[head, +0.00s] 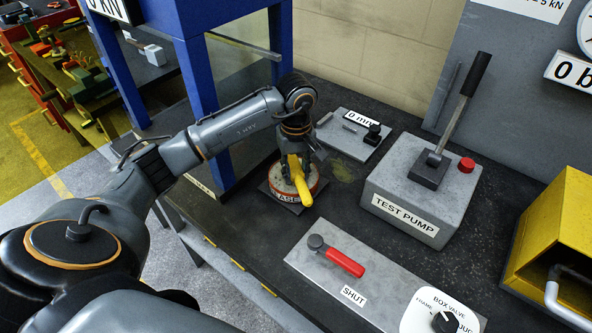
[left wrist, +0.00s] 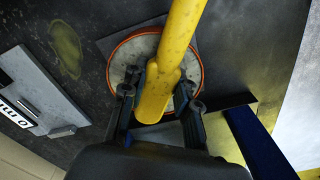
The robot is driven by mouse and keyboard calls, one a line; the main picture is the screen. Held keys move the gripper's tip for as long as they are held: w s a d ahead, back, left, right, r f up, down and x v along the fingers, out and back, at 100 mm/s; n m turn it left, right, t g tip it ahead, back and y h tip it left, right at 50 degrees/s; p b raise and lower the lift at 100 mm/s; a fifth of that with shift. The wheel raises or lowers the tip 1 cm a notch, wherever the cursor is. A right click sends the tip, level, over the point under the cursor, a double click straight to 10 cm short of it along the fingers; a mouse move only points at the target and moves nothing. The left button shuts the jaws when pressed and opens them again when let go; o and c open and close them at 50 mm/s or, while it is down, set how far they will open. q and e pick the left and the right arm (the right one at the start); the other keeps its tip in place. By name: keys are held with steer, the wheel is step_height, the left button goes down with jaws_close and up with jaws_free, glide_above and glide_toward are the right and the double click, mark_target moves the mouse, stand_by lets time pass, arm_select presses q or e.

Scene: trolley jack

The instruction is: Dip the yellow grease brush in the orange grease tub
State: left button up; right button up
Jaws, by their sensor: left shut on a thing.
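The yellow grease brush (head: 302,190) is held in my left gripper (head: 299,158), over the orange-rimmed grease tub (head: 317,188). The gripper is shut on the brush. In the left wrist view the brush (left wrist: 181,38) passes between the two fingers (left wrist: 158,100), with the tub (left wrist: 113,67) behind it. The tub's pale inside shows around the brush. The bristle end is hidden, so I cannot tell whether it touches the grease. My right gripper is not in view.
The tub stands on a dark plate on the dark bench, near a blue frame post (head: 197,90). A grey gauge block (head: 345,140) lies behind it. The test pump (head: 410,195) stands to the right. A plate with a red lever (head: 343,262) lies in front.

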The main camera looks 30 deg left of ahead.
mark_target(296, 170)
arm_select(q)
steer(key=shift+r+p, duration=0.65)
steer(key=shift+r, duration=0.35)
steer(key=shift+r+p, duration=1.15)
steer(key=shift+r, duration=1.3)
